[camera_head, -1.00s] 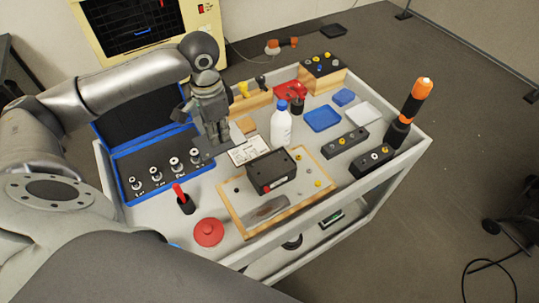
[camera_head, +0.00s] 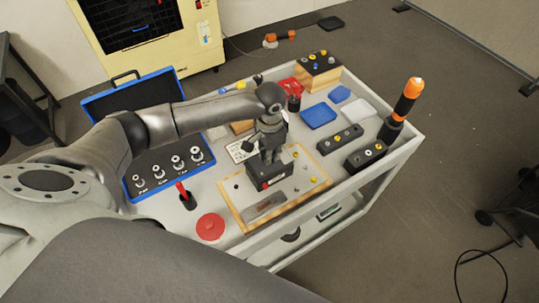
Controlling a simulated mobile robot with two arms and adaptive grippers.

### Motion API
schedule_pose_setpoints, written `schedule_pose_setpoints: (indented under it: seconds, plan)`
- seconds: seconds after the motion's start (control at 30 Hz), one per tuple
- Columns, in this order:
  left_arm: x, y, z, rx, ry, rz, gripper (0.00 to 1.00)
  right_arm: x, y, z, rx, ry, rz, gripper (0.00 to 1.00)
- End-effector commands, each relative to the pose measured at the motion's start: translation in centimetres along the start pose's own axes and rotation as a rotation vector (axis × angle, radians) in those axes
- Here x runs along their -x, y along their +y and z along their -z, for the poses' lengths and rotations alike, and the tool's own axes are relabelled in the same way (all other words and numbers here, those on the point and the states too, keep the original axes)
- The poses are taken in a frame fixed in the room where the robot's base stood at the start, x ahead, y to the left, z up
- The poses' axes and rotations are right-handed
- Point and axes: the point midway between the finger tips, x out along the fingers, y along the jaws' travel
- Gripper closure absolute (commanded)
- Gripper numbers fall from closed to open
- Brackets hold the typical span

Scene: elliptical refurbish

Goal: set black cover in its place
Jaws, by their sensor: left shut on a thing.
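My left gripper (camera_head: 270,148) points down at the black box (camera_head: 272,180) on the wood-rimmed board (camera_head: 238,203). It is shut on the black cover, which is mostly hidden by the fingers and blends with the dark box. The box has a red spot on its near side. I cannot tell whether the cover touches the box or is held just above it. My right gripper is not in view.
The cart top (camera_head: 322,138) also carries a blue case (camera_head: 205,180) with several metal pieces, a red disc (camera_head: 210,227), blue trays (camera_head: 318,116), black blocks (camera_head: 366,155) and an orange-topped tool (camera_head: 409,95).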

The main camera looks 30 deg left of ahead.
Motion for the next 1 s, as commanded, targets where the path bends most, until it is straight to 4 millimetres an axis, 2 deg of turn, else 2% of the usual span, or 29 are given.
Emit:
schedule_pose_setpoints:
  seconds: [0.13,0.47,0.5,0.63,1.0]
  plan:
    - [-1.6,-0.1,-0.1,0.001,-0.002,0.002,1.0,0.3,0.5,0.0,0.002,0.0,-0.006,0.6]
    - [-2.0,0.0,-0.1,0.0,0.0,0.001,1.0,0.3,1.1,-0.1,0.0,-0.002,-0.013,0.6]
    - [-1.9,0.0,-0.1,0.0,0.0,0.001,0.85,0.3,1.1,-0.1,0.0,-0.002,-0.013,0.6]
    - [-1.9,0.0,-0.1,0.0,0.0,0.001,0.69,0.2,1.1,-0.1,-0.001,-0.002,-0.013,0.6]
    - [-1.5,-0.1,-0.1,0.0,0.0,0.003,0.69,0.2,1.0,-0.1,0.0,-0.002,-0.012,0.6]
